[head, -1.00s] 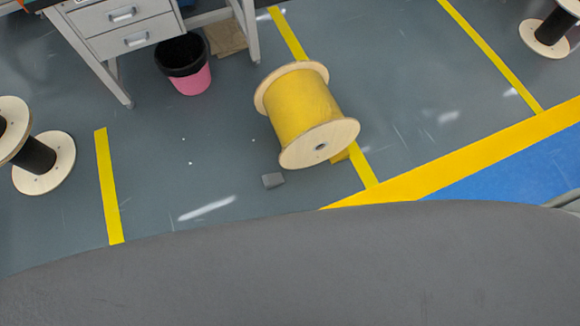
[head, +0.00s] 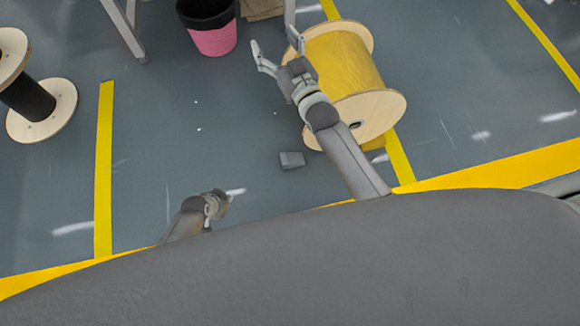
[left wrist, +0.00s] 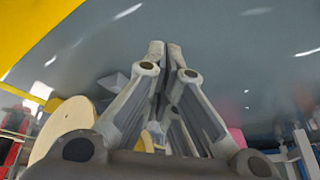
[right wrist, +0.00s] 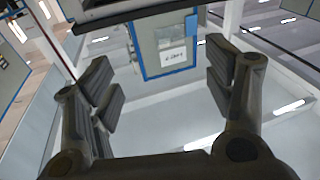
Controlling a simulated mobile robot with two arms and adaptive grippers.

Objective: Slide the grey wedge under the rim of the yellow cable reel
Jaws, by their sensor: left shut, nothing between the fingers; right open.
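The yellow cable reel (head: 345,62) lies on its side on the floor, with pale round flanges; part of it is hidden behind my right arm. The grey wedge (head: 292,160) lies on the floor just left of the reel's near flange, apart from it. My right gripper (head: 276,52) is open and empty, above the floor at the reel's left side. My left gripper (head: 222,200) is shut and empty, left of and nearer than the wedge. In the left wrist view its fingers (left wrist: 165,48) are together, with the wedge (left wrist: 112,84) and a pale flange (left wrist: 62,128) to their left.
A pink and black bin (head: 212,35) stands behind the right gripper, beside a table leg (head: 125,28). A black reel (head: 35,100) stands at the far left. Yellow floor lines cross the area. The floor left of the wedge is clear.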

